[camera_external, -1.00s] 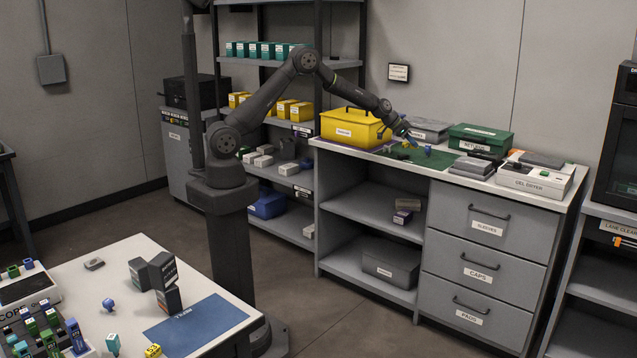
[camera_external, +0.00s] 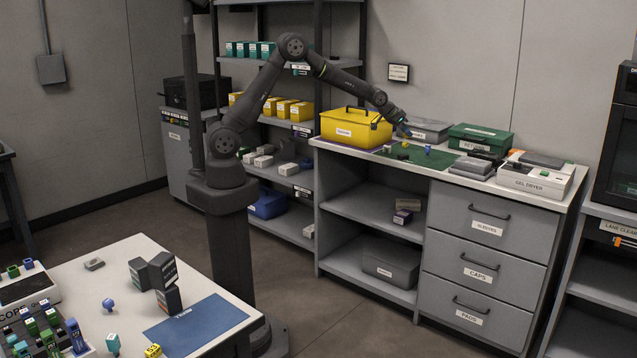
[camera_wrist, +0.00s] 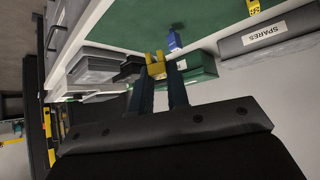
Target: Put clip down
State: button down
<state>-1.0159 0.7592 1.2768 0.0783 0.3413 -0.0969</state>
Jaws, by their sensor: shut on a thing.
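My gripper (camera_external: 405,131) is above the green mat (camera_external: 409,156) on the counter, left of the middle of the countertop. In the wrist view its two dark blue fingers (camera_wrist: 162,77) are shut on a small yellow clip (camera_wrist: 155,64) at their tips. The clip appears held clear of the mat. A small blue piece (camera_wrist: 174,41) stands on the mat beyond the clip. The same blue piece (camera_external: 428,149) shows in the external view, right of my gripper. The clip's far side is hidden.
A yellow box (camera_external: 354,129) stands left of the mat. A grey SPARES case (camera_external: 430,129) lies behind it, and a green box (camera_external: 480,139) is to the right. Stacked grey cases (camera_external: 472,167) are at the right front. Small dark pieces lie on the mat.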

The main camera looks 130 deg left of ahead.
jog(key=s+a+n, duration=0.1)
jog(key=s+a, duration=0.1)
jog(key=s, duration=0.1)
jog(key=g, duration=0.1)
send_near(403, 150)
jog(key=shift+w+a+n+y, duration=0.3)
jog(key=shift+w+a+y, duration=0.1)
jog(key=shift+w+a, duration=0.75)
jog(key=shift+s+a+f, duration=0.1)
jog(key=shift+f, duration=0.9)
jog(key=shift+s+f, duration=0.1)
jog(key=shift+f, duration=0.9)
jog(key=shift+f, duration=0.2)
jog(key=c, duration=1.4)
grip_release()
jog(key=shift+r, duration=0.1)
